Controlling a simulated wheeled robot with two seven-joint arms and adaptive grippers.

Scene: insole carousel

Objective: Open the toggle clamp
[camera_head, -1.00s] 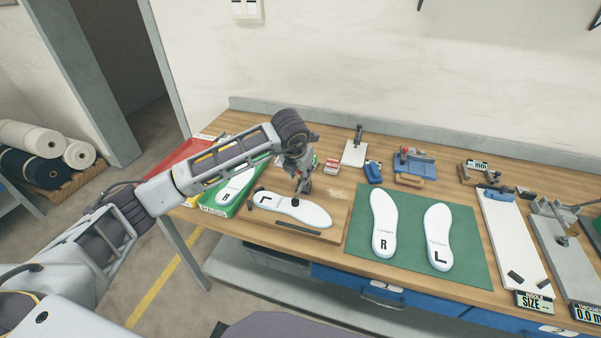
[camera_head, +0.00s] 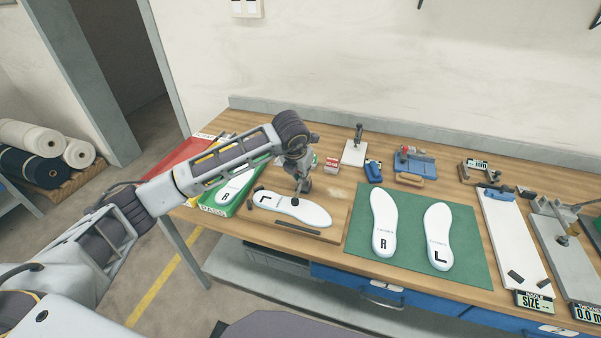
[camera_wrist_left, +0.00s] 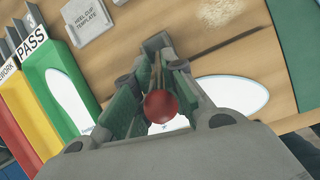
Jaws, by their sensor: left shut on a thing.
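The toggle clamp shows in the left wrist view as a handle with a red ball knob (camera_wrist_left: 161,106) between my fingers. Its dark pressing tip (camera_head: 296,202) is at the white insole marked L (camera_head: 280,206), which lies on a wooden board (camera_head: 262,229). Whether the tip touches the insole I cannot tell. My left gripper (camera_head: 302,186) is over the board's far side, shut on the clamp handle; it fills the middle of the left wrist view (camera_wrist_left: 160,62). The clamp's base is hidden behind the gripper. My right gripper is not in view.
A green tray (camera_head: 211,209) with an insole marked R stands left of the board, a red tray (camera_head: 171,160) beyond it. A green mat (camera_head: 412,252) with two insoles lies to the right. Small tools, including a blue vise-like fixture (camera_head: 414,163), stand behind.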

